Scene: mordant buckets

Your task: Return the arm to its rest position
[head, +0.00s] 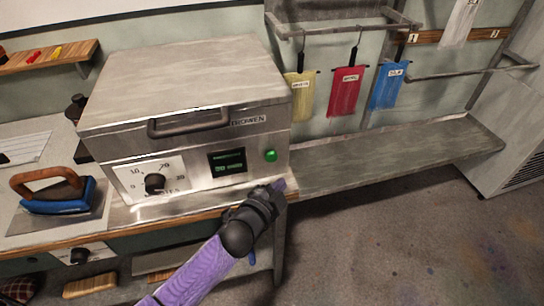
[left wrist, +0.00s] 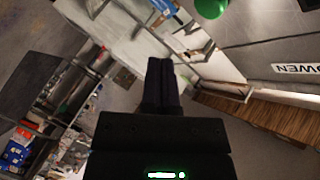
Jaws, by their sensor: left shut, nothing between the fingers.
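My left gripper (head: 280,186) is at the end of my purple arm, in front of the right side of the steel machine (head: 190,70). It is close to the bench's front edge, below and right of the round green button (head: 270,156). In the left wrist view its two dark fingers (left wrist: 161,75) are together with nothing between them. That view also shows the green button (left wrist: 210,8) at the top and part of the machine's label (left wrist: 298,68) at the right. My right gripper is in neither view.
A blue iron (head: 58,196) with a wooden handle stands on the bench at the left. A long grey shelf (head: 400,155) runs right of the machine, below hanging yellow (head: 300,95), red (head: 345,92) and blue (head: 388,86) cloths. The floor (head: 400,240) at the lower right is clear.

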